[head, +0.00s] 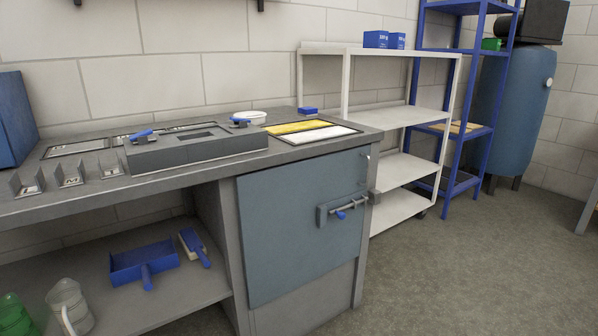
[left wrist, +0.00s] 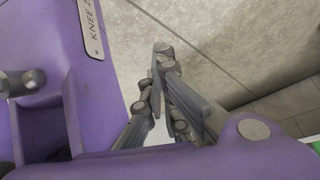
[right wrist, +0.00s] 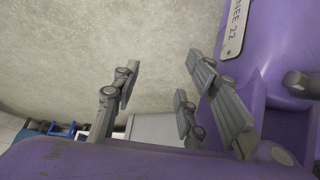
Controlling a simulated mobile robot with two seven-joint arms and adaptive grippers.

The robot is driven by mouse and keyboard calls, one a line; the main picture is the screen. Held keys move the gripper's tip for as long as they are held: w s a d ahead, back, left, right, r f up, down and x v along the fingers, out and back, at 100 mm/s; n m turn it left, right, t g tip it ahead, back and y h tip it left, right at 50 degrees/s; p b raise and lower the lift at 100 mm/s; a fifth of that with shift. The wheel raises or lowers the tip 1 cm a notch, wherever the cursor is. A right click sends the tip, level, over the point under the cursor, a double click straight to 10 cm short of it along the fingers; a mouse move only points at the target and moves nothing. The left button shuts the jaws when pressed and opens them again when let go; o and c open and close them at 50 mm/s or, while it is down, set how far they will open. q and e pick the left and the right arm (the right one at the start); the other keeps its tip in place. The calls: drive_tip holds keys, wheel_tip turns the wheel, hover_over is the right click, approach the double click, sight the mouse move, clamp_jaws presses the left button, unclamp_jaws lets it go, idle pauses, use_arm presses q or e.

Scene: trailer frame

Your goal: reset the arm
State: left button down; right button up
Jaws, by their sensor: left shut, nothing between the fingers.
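Neither of my grippers shows in the head view. In the left wrist view my left gripper (left wrist: 158,72) has its grey fingers together with nothing between them. It is beside a purple link of my own arm. In the right wrist view my right gripper (right wrist: 162,78) has its fingers spread wide apart, with only floor showing between them. It is empty and also close to my own purple links.
A grey workbench (head: 100,192) with a closed blue door (head: 290,245) and a bolt latch (head: 342,207) stands in front. A white shelf cart (head: 415,165), a blue rack (head: 466,130) and a blue tank (head: 525,95) stand right of it. The floor (head: 470,270) at the right is clear.

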use_arm(q)
wheel_tip(320, 180, up, 21)
drive_tip(key=t+p, duration=0.1)
drive_tip(key=p, duration=2.2)
use_arm(e)
wheel_tip(320, 180, up, 22)
drive_tip(key=f, duration=0.1)
use_arm(q)
drive_tip(key=w+r+t+p, duration=0.1)
drive_tip(key=w+r+p, duration=0.3)
drive_tip(key=r+p, duration=0.2)
drive_tip(key=w+r+t+p, duration=0.1)
drive_tip(key=w+r+p, duration=0.3)
drive_tip(key=r+p, duration=0.2)
wheel_tip(320, 180, up, 3)
drive_tip(key=shift+w+d+f, duration=0.1)
drive_tip(key=shift+w+d, duration=0.3)
drive_tip(key=shift+d, duration=0.05)
use_arm(e)
drive_tip(key=w+r+t, duration=0.1)
drive_tip(key=w+r, duration=0.2)
drive_tip(key=r, duration=0.4)
drive_tip(key=w+a+r+t, duration=0.1)
drive_tip(key=w+r+t, duration=0.1)
drive_tip(key=w+r, duration=0.2)
wheel_tip(320, 180, up, 4)
drive_tip(key=shift+w+f, duration=0.1)
drive_tip(key=shift+w, duration=0.15)
drive_tip(key=shift+w+r, duration=0.2)
drive_tip(key=shift+w, duration=0.15)
